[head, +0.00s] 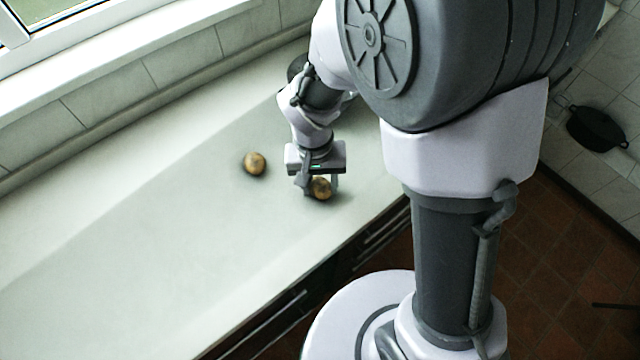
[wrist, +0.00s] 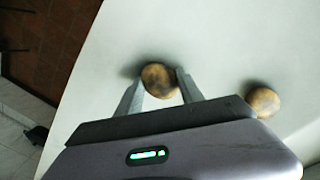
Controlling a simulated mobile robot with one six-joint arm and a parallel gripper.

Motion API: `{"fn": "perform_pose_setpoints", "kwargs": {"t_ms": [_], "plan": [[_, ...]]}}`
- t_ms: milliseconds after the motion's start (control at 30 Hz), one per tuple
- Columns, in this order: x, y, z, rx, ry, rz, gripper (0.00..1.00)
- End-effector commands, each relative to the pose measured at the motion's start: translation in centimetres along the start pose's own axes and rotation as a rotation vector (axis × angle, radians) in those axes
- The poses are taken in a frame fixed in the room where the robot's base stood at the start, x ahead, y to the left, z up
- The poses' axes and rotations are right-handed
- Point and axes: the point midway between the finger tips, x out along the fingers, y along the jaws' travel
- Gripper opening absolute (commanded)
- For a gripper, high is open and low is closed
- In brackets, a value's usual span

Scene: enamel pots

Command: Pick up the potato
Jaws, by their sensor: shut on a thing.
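A brown potato (head: 320,188) is between the fingers of my gripper (head: 318,186), close to the front edge of the counter. In the wrist view the potato (wrist: 160,80) sits between the tips of my gripper (wrist: 161,88), with a finger against each side. My gripper is shut on it. A second brown potato (head: 254,163) lies on the counter to the left of my gripper in the head view. It also shows at the right in the wrist view (wrist: 263,102). I cannot tell whether the held potato touches the counter.
The pale counter (head: 130,250) is clear to the left. A tiled wall and window sill (head: 110,60) bound its back. A dark item, partly hidden, stands behind my arm. A black pot (head: 596,130) is at the far right, beyond the red tiled floor (head: 550,240).

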Motion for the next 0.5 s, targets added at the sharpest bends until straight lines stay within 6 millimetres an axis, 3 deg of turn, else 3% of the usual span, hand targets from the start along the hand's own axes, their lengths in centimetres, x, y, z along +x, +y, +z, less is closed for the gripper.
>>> {"fn": "perform_pose_setpoints", "kwargs": {"t_ms": [167,367,500], "plan": [[-1.0,0.1,0.0,0.0,0.001,0.0,0.03],[-4.0,0.2,0.0,0.0,0.001,-0.001,0.03],[-3.9,2.1,1.8,0.001,-0.001,0.0,0.03]]}}
